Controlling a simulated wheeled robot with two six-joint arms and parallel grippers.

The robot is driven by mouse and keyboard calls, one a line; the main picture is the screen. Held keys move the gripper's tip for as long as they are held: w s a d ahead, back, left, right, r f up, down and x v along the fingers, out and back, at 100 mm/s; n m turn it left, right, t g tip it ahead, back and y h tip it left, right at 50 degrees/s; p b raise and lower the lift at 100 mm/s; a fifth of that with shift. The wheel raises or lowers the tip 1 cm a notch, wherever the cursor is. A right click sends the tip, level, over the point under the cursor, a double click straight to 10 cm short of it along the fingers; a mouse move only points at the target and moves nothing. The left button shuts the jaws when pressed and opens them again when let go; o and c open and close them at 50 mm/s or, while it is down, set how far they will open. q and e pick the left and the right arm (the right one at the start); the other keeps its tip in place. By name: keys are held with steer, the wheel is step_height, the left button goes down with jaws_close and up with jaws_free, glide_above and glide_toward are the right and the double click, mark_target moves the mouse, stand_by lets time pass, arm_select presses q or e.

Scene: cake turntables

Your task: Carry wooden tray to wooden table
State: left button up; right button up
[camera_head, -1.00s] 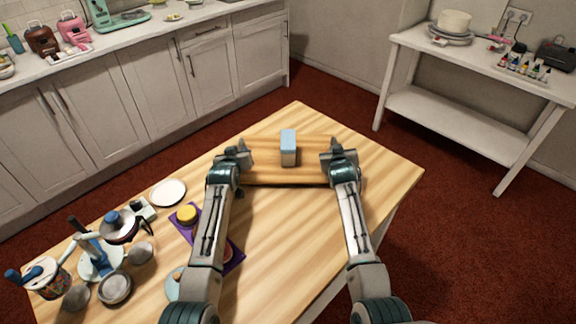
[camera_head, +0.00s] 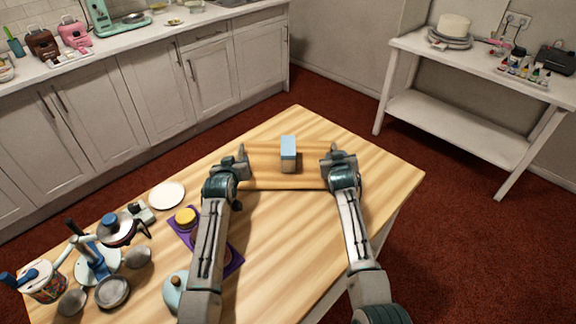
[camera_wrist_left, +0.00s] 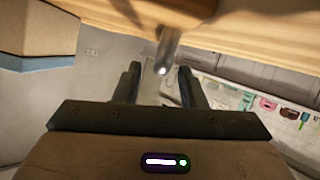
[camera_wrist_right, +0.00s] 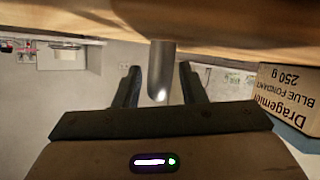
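The wooden tray (camera_head: 262,182) is a striped board on the wooden table (camera_head: 381,185), between my two grippers; its light wood blends with the table. A blue-topped box (camera_head: 288,153) stands on it. The right wrist view shows the box (camera_wrist_right: 292,92) labelled blue fondant. My left gripper (camera_head: 243,160) is at the tray's left end; in its wrist view a grey metal handle (camera_wrist_left: 167,55) sits between the spread fingers. My right gripper (camera_head: 331,161) is at the right end, its fingers apart around the other handle (camera_wrist_right: 161,72). Gaps show beside both handles.
A white plate (camera_head: 167,195), a purple mat (camera_head: 235,262) with a yellow round item (camera_head: 186,216), and several pans and utensils crowd the table's left side. The table's right side is bare. A white shelf table (camera_head: 460,118) stands at the back right, cabinets at the back left.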

arm_select(q)
steer(key=v, duration=0.8)
steer(key=shift+s+r, duration=0.1)
steer(key=shift+s, duration=0.1)
arm_select(e)
steer(key=v, duration=0.7)
steer(key=shift+s+r, duration=0.15)
steer(key=shift+s, duration=0.05)
arm_select(q)
steer(key=shift+s, duration=0.1)
